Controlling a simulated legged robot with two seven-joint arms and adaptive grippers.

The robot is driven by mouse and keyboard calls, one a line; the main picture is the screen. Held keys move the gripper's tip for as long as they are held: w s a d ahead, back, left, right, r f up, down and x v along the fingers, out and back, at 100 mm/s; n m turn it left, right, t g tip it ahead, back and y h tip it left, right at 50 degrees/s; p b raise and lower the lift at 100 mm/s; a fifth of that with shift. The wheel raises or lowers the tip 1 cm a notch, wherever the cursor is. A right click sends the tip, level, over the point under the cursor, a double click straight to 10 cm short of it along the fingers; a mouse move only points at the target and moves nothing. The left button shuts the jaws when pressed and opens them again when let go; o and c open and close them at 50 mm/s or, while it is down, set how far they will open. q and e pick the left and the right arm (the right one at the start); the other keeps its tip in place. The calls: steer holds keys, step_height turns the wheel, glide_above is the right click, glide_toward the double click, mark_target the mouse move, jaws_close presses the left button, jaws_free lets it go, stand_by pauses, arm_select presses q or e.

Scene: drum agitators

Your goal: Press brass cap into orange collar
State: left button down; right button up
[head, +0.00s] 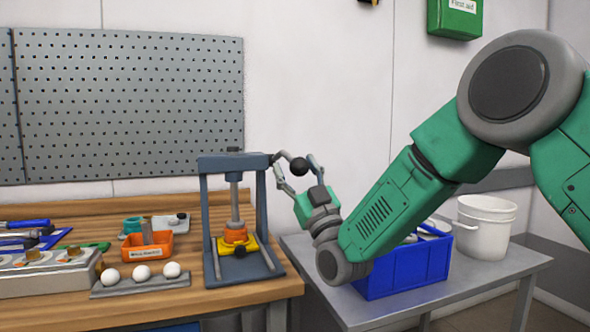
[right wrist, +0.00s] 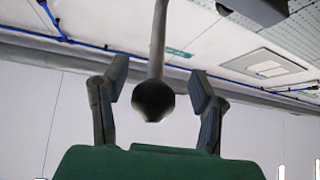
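A blue-grey arbor press (head: 263,215) stands at the right end of the wooden bench. Its ram (head: 234,200) points down at an orange collar (head: 235,235), which sits on a yellow holder (head: 248,245) in the press. I cannot make out a brass cap at the collar. The press lever ends in a black ball knob (head: 299,167). My right gripper (head: 296,170) is open with its fingers on either side of this knob. In the right wrist view the knob (right wrist: 153,100) hangs between the fingers, with gaps on both sides. My left gripper is not in view.
A grey tray (head: 45,285) with brass-coloured and orange parts lies left, beside several white balls (head: 141,273) on a rack. An orange bin (head: 147,247) stands behind. A blue crate (head: 405,270) and white bucket (head: 485,225) stand on the grey side table.

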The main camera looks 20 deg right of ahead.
steer(key=shift+w+d+f, duration=0.1)
steer(key=shift+w, duration=0.1)
steer(key=shift+s+f, duration=0.1)
steer(key=shift+s, duration=0.05)
steer(key=v, duration=1.1)
steer(key=shift+s+f, duration=0.2)
steer(key=shift+s, duration=0.1)
